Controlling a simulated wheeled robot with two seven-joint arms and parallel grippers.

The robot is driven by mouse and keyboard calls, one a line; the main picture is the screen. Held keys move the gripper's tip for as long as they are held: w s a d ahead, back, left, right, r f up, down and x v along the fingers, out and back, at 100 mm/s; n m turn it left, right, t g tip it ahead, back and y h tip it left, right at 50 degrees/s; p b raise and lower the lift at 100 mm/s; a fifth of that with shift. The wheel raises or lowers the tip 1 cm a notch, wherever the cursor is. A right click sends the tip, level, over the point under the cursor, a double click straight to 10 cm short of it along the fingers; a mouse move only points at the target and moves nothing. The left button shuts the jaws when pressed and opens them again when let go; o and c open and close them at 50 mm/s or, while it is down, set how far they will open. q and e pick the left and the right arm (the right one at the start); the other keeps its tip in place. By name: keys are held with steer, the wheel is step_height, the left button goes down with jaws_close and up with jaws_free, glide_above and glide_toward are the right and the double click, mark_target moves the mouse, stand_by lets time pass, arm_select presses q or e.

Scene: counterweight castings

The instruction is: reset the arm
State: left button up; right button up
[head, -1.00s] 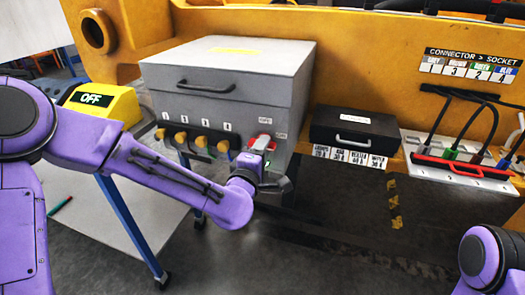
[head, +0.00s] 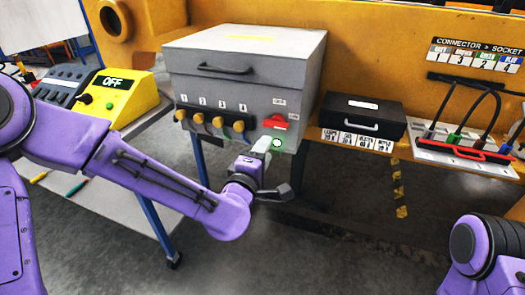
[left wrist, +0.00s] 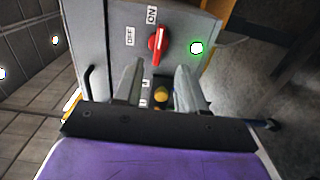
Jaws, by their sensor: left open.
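My left gripper (head: 266,148) is open and empty in front of the grey cabinet (head: 245,82), just below its red rotary switch (head: 274,122). In the left wrist view its two fingers (left wrist: 158,88) are apart, with the red switch (left wrist: 158,45) beyond them and not between them. The switch handle lies along the direction of the ON label (left wrist: 151,15), away from the OFF label (left wrist: 129,37). A green lamp (left wrist: 196,48) beside the switch is lit. My right arm shows at the lower right; its gripper is outside the picture.
A yellow box marked OFF (head: 125,98) stands on the left table. A black case (head: 362,120) and a panel with a red handle (head: 464,151) are at right. Open floor lies in front.

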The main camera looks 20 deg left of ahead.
arm_select(q)
steer(key=s+a+f+m+g+y, duration=0.1)
steer(key=s+a+f+m+g, duration=0.2)
steer(key=f, duration=0.6)
steer(key=s+a+f+m+g+y, duration=0.1)
steer(key=s+a+f+m+g, duration=0.3)
steer(key=f, duration=0.6)
steer(key=s+a+f+g+y, duration=0.1)
steer(key=s+a+f+g, duration=0.1)
steer(key=s+f, duration=0.5)
steer(key=s+a+f+m+g+y, duration=0.1)
steer(key=s+a+f+g, duration=0.2)
steer(key=s+f, duration=0.4)
steer(key=s+a+f+m+g+y, duration=0.1)
steer(key=s+a+f, duration=0.4)
steer(key=s, duration=0.7)
step_height(320, 180, down, 2)
steer(key=shift+a+f+m+g, duration=0.15)
steer(key=shift+m+g, duration=0.35)
steer(key=shift+g, duration=0.4)
